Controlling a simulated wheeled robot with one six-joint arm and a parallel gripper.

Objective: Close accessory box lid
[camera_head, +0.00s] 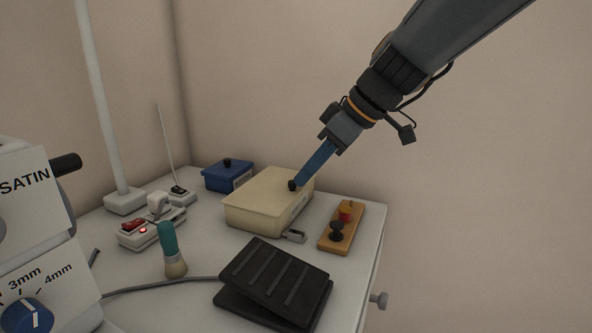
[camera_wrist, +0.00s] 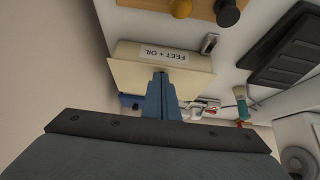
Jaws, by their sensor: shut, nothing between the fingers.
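The cream accessory box (camera_head: 262,208) stands on the white tabletop. Its cream lid (camera_head: 262,187) lies across the top and looks flat, down on the box or very near it. In the wrist view the box shows a "FEET + OIL" label (camera_wrist: 166,55), and my blue fingers (camera_wrist: 161,95) cover part of the lid.
A blue box (camera_head: 226,177) stands behind. A wooden block with knobs (camera_head: 341,228) is at the right, a black foot pedal (camera_head: 272,283) in front. A green-handled brush (camera_head: 170,250) and a switch box (camera_head: 137,234) stand left. The table's right edge (camera_head: 374,262) is near.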

